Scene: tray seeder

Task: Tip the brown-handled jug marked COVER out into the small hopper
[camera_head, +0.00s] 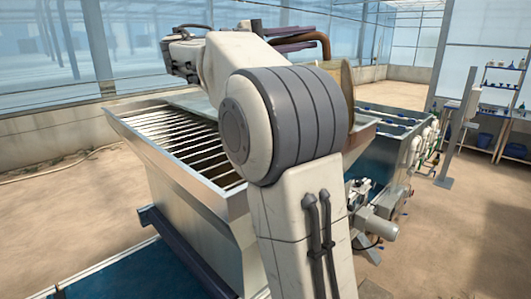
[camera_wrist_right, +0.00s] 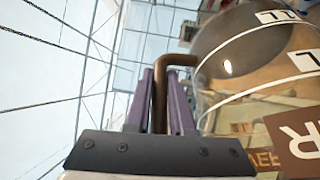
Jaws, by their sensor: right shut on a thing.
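The jug (camera_wrist_right: 255,70) is clear, with white marking lines and a brown label whose visible letters end in "ER". Its brown handle (camera_wrist_right: 160,85) is between the purple fingers of my right gripper (camera_wrist_right: 168,95), which is shut on it. In the head view my right gripper (camera_head: 290,37) is high up, beyond my pale arm, with the brown handle (camera_head: 325,45) at its tips. A tan part of the jug (camera_head: 346,85) shows past the arm; most of it is hidden. I cannot make out the small hopper; my arm covers that area. My left gripper is out of view.
A large metal hopper with a slatted grate (camera_head: 112,112) stands left of my arm. A tank-like machine (camera_head: 405,128) with pipes and a motor (camera_head: 380,230) stands to the right. Shelves (camera_head: 495,100) stand far right. Bare floor lies around.

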